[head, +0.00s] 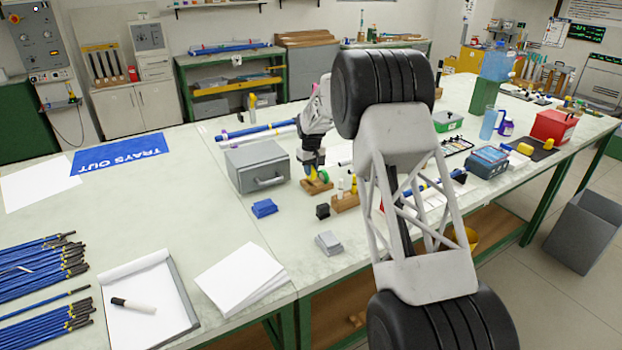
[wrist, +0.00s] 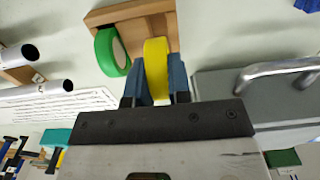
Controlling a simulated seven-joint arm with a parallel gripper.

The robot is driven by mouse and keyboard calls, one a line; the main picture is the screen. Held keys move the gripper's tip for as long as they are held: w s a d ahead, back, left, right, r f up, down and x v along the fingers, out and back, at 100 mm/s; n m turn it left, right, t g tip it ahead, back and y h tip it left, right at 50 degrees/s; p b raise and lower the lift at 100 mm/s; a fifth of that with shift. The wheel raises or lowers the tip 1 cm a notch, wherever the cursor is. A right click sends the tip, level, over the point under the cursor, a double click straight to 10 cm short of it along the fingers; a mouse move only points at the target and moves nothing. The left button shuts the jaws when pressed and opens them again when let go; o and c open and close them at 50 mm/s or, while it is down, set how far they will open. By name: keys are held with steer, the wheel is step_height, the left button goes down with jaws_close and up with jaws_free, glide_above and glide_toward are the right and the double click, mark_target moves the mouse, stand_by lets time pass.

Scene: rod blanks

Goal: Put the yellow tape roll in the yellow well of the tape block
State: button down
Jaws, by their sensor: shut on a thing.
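The yellow tape roll (wrist: 155,62) stands on edge between the two blue fingers of my gripper (wrist: 157,88) in the wrist view. The gripper is shut on it. The wooden tape block (wrist: 131,14) lies just beyond, and the roll's far end overlaps it in the picture. I cannot tell whether the roll is down in a well or just above it. A green tape roll (wrist: 111,53) stands at the block's left side. In the head view my gripper (head: 313,168) points down at the tape block (head: 318,188), beside the grey drawer box.
The grey drawer box (head: 257,166) stands close to the left of my gripper. A blue block (head: 264,208), a black cube (head: 322,211) and a wooden holder (head: 345,202) are nearby. The table's front left holds papers and blue rods.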

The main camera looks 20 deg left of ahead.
mark_target(311, 178)
steer(key=shift+f, duration=1.9)
steer(key=shift+f, duration=0.1)
steer(key=c, duration=1.1)
jaws_free()
steer(key=shift+o, duration=0.2)
steer(key=shift+r, duration=6.1)
